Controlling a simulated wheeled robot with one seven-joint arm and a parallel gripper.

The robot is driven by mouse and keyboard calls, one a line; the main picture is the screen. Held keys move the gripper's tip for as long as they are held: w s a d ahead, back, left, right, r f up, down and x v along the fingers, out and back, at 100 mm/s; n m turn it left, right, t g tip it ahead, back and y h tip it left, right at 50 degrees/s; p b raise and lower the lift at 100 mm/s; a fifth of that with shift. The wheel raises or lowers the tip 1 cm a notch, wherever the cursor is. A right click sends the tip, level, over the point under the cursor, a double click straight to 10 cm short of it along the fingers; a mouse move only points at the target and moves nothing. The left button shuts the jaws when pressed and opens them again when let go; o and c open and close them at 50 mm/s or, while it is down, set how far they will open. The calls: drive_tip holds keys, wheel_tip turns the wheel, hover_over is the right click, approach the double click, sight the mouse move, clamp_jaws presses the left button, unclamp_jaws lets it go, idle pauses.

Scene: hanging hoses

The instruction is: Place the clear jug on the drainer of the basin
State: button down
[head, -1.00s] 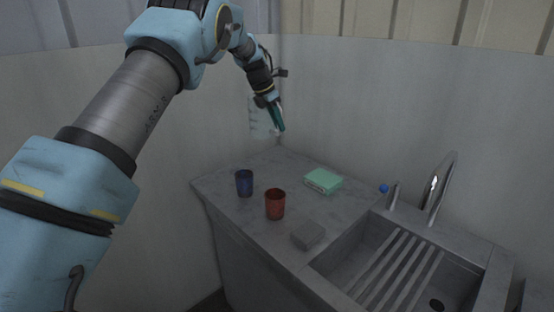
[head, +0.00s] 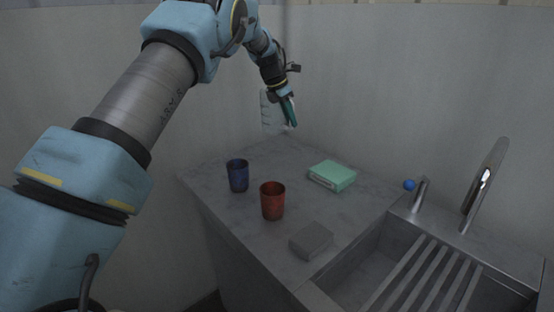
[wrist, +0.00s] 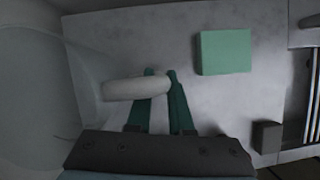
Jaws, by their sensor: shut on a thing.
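My gripper (head: 289,114) is shut on the handle of the clear jug (head: 270,112), up in the air above the back of the counter. In the wrist view, the green fingers (wrist: 162,88) close around the pale handle (wrist: 136,88), and the jug's large see-through body (wrist: 35,85) fills the left side. The drainer (head: 420,280) is a set of pale slats across the basin (head: 335,287) at the lower right, well apart from the jug.
On the counter (head: 215,195) stand a blue cup (head: 238,175), a red cup (head: 272,201), a green box (head: 332,175) and a grey block (head: 311,240). The drainer slats look bare.

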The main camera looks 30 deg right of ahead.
wheel_tip(320, 180, down, 10)
drive_tip(key=p, duration=0.3)
drive_tip(key=shift+f, duration=0.1)
drive_tip(key=c, duration=0.8)
unclamp_jaws()
drive_tip(key=shift+f, duration=0.1)
